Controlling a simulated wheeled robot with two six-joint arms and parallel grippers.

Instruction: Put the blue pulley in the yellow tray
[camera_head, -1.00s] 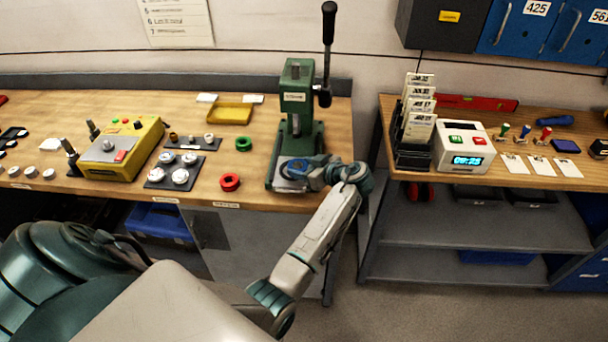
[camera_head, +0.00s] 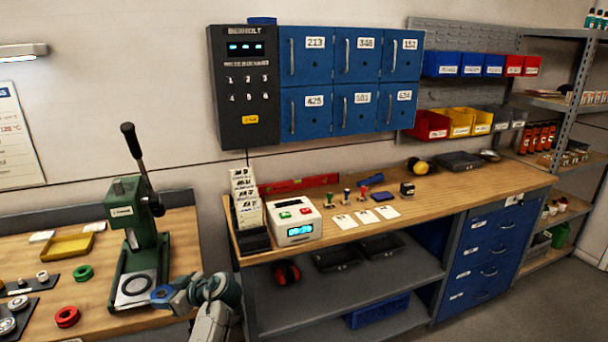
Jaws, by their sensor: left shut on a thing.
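The blue pulley (camera_head: 161,295) is between the fingers of my left gripper (camera_head: 168,297), at the right edge of the green press's base. The gripper is shut on it and hides part of it. I cannot tell how far above the base it is held. The yellow tray (camera_head: 66,247) lies on the left bench behind and to the left of the press, and looks empty. My right gripper is not in view.
The green arbor press (camera_head: 127,222) stands between my left gripper and the tray. A green pulley (camera_head: 83,273) and a red pulley (camera_head: 67,317) lie left of it. The right bench (camera_head: 459,186) holds a card rack (camera_head: 247,207) and a white time clock (camera_head: 295,221).

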